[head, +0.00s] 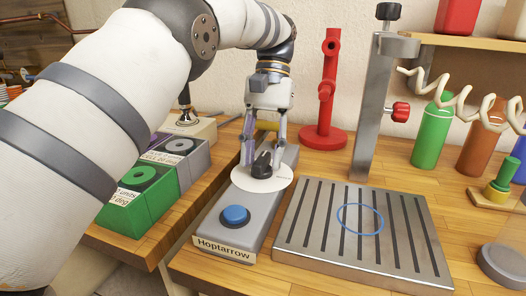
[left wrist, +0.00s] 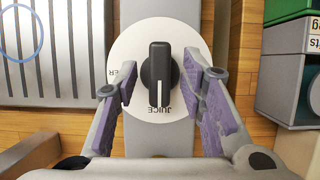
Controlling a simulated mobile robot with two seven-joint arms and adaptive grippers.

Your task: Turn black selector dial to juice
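The black selector dial (head: 262,164) sits on a white round plate (head: 270,183) on a grey box labelled Hoptarrow, with a blue button (head: 235,216) nearer the front. In the left wrist view the dial (left wrist: 159,66) has a white pointer line towards the bottom of the picture, beside the word JUICE (left wrist: 167,98). Another label ending in "ER" (left wrist: 113,73) is partly hidden by a finger. My left gripper (head: 263,158) is over the dial, also seen in the left wrist view (left wrist: 169,88). Its fingers are open on either side, with gaps to the dial. My right gripper is out of view.
A slatted metal tray (head: 300,240) with a blue ring lies right of the box, below a metal post (head: 373,110). A red stand (head: 325,95) is behind. Green and grey boxes (head: 135,213) stand left. Bottles (head: 431,135) stand at the back right.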

